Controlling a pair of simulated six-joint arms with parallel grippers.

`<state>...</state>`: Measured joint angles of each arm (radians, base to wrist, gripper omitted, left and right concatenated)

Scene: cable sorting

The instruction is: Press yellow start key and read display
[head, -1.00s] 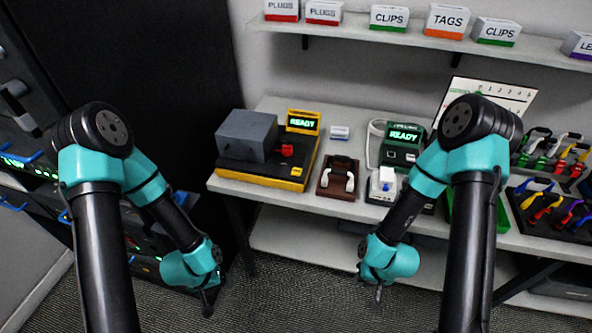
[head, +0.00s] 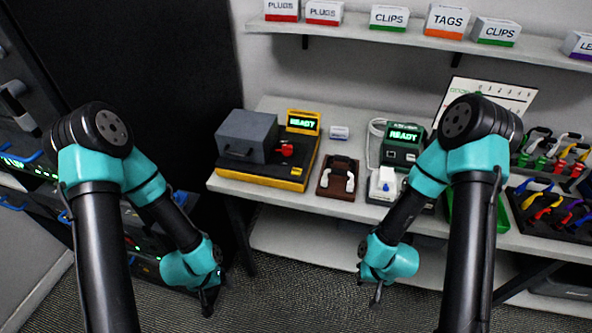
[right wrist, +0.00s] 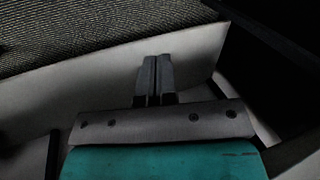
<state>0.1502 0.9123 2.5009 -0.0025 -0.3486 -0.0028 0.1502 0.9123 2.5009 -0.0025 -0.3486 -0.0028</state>
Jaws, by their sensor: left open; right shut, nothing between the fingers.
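A yellow and black tester (head: 270,180) stands at the left end of the bench, with a grey box-like cover (head: 247,136) and a red part (head: 286,149) on top. Its yellow-framed display (head: 302,122) reads READY in green. My left gripper (head: 207,307) is open and empty, low in front of the bench. My right gripper (head: 377,298) hangs in front of the bench's middle; in the right wrist view its fingers (right wrist: 154,78) are shut and empty.
A green device (head: 401,148) with a second READY display stands behind a white unit (head: 384,185). A brown holder (head: 338,178) with a white cable lies beside the tester. Coloured cables fill racks (head: 550,205) at right. Labelled boxes line the shelf (head: 400,37) above.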

